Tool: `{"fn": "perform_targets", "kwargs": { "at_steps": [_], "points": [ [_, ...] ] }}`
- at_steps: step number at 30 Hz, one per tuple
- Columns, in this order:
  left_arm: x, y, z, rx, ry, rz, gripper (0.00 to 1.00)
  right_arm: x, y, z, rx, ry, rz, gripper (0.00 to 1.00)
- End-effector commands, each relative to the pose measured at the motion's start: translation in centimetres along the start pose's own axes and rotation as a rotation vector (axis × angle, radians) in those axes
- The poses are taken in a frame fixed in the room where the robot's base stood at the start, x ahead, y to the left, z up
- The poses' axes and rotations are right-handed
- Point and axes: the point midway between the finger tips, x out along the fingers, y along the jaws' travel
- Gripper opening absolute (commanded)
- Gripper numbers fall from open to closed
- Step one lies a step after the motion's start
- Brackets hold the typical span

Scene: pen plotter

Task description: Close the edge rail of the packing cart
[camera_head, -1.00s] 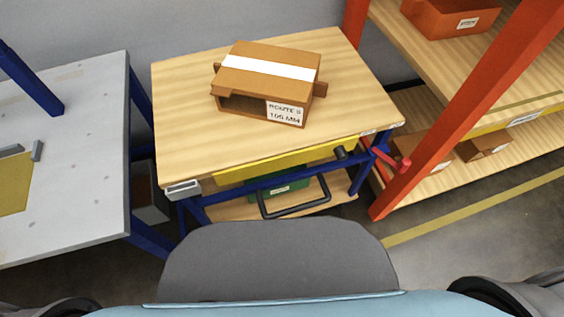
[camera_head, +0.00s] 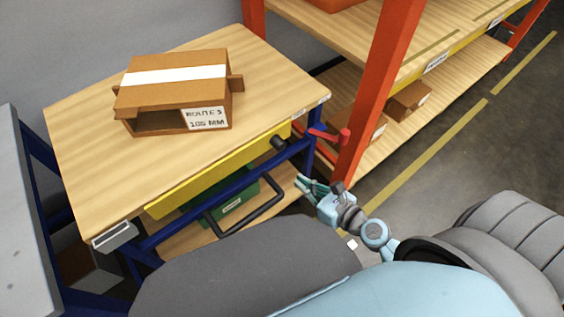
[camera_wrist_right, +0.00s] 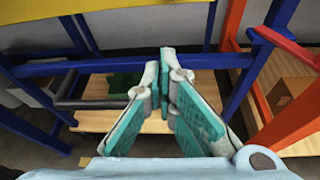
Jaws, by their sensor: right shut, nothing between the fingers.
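The packing cart (camera_head: 85,120) has a wooden top and a blue frame. Its yellow edge rail (camera_head: 215,170) lies along the front side, just below the top's edge, with a dark knob (camera_head: 278,142) near its right end. A yellow strip also shows at the upper left of the right wrist view (camera_wrist_right: 60,52). My right gripper (camera_head: 302,184) is in front of the cart's right end, below the knob and apart from the rail. Its teal fingers come together at the tips in the wrist view (camera_wrist_right: 165,62), with nothing between them. My left gripper is out of view.
A brown carton (camera_head: 175,85) sits on the cart top. A black loop handle (camera_head: 250,215) juts from the cart front, and a red lever (camera_head: 330,136) sticks out at its right corner. An orange-post shelf (camera_head: 385,90) stands right; a grey table (camera_head: 20,220) stands left.

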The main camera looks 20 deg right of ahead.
Motion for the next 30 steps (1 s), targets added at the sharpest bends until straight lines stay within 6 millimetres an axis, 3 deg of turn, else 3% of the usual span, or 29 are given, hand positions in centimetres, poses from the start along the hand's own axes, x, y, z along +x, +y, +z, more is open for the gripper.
{"fn": "perform_targets", "kwargs": {
  "at_steps": [3, 8, 19, 21, 24, 30],
  "points": [
    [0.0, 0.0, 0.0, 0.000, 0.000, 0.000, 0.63, 0.3, 0.0, -0.1, 0.106, 0.002, -0.001, 0.00],
    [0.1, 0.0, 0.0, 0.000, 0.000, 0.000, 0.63, 2.3, 0.0, 0.0, 0.111, 0.000, -0.001, 0.00],
    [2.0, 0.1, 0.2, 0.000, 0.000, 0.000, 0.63, 10.3, -0.1, -0.3, 0.108, 0.002, -0.001, 0.00],
    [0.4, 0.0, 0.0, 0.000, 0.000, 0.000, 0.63, 9.5, -0.1, 1.5, 0.105, 0.004, -0.001, 0.00],
    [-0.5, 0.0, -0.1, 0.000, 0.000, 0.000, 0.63, 9.0, -0.3, 2.9, 0.104, 0.004, -0.002, 0.00],
    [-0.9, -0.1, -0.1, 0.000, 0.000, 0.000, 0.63, 8.7, -0.4, 3.7, 0.105, 0.004, -0.002, 0.00]
  ]
}}
